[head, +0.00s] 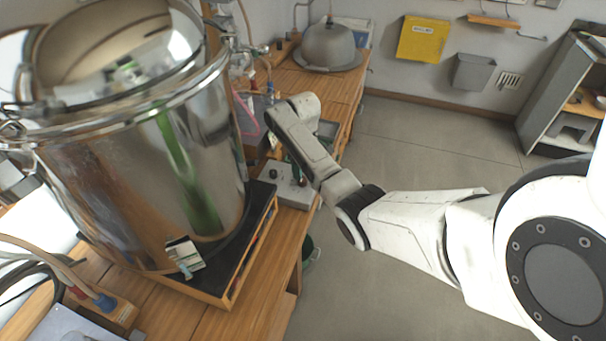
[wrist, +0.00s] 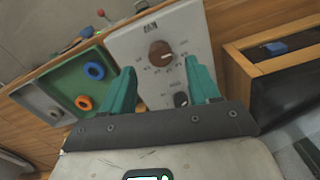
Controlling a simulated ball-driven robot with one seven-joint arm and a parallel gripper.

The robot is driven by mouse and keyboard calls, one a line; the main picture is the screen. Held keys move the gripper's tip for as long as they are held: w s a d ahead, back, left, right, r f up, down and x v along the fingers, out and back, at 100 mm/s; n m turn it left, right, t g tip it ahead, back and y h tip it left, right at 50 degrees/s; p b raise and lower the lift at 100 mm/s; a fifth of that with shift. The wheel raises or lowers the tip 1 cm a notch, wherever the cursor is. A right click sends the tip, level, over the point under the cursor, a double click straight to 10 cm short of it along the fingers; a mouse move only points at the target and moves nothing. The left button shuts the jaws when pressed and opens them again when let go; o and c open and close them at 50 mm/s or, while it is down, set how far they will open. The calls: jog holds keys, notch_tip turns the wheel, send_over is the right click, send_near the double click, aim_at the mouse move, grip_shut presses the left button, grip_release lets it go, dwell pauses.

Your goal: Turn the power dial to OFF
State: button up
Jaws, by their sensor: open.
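A light grey control box (wrist: 150,30) fills the upper middle of the wrist view. It carries a brown round dial (wrist: 161,54) with a ring of printed marks and a smaller black knob (wrist: 181,99) below it. The lettering is too small to read, so I cannot tell which is the power dial or its setting. My gripper (wrist: 160,66) is open, its teal fingers on either side of the brown dial; I cannot tell whether they touch it. In the head view the control box (head: 291,194) sits on the wooden bench, partly hidden by my arm.
A large steel vessel (head: 130,180) stands on a black-topped wooden platform (head: 232,262) left of the box. A green tray with blue (wrist: 95,71) and orange (wrist: 83,103) rings lies beside the box. A domed lid (head: 328,45) is farther back. Open floor lies right of the bench.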

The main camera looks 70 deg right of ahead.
notch_tip(320, 180, up, 6)
dwell(0.9)
